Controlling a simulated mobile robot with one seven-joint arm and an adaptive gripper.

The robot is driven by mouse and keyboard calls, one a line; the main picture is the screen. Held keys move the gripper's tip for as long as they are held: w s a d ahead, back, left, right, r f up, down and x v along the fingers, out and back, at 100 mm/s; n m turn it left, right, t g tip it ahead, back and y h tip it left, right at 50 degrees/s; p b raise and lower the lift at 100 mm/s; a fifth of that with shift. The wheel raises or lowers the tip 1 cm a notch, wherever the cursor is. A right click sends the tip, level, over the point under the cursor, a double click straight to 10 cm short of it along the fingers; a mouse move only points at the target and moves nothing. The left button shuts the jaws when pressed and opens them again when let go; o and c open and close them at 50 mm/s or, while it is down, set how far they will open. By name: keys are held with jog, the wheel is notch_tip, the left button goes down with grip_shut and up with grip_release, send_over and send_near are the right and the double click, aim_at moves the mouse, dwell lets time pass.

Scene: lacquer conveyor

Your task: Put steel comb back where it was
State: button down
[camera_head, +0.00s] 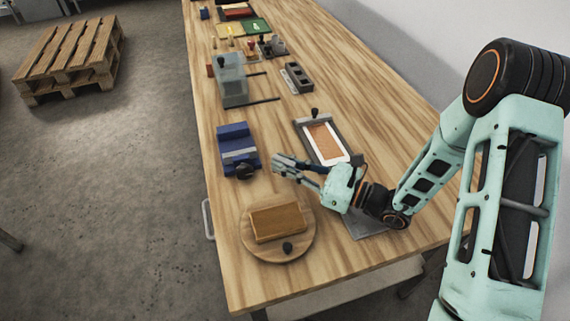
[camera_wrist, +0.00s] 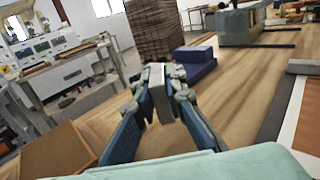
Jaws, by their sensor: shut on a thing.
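My gripper (camera_head: 280,166) is over the wooden table, between a blue block and a framed orange panel. In the wrist view its fingertips (camera_wrist: 160,88) are closed on a flat grey metal piece, which I take to be the steel comb (camera_wrist: 158,95). The comb stands upright between the fingers and seems to be clear of the table. Its teeth cannot be made out, and in the head view it is too small to tell from the fingers.
The blue block (camera_head: 236,143) lies left of my gripper. A round board (camera_head: 250,244) with a brown block (camera_head: 278,222) is in front. The framed panel (camera_head: 325,142) is to the right. A grey box (camera_head: 232,82) and slotted holder (camera_head: 297,78) stand farther back. Bare wood lies between.

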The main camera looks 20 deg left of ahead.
jog(key=shift+s+d+f, duration=0.1)
jog(key=shift+s+f, duration=0.05)
jog(key=shift+f, duration=0.5)
jog(key=c, duration=2)
grip_release()
jog(key=shift+s+f, duration=0.1)
jog(key=shift+f, duration=0.1)
jog(key=shift+r+p, duration=0.4)
jog(key=shift+r, duration=0.15)
jog(key=d, duration=0.6)
jog(key=shift+d+r, duration=0.1)
jog(key=shift+d, duration=0.2)
jog(key=shift+d+r, duration=0.1)
jog(key=shift+d, duration=0.3)
jog(key=shift+r, duration=0.15)
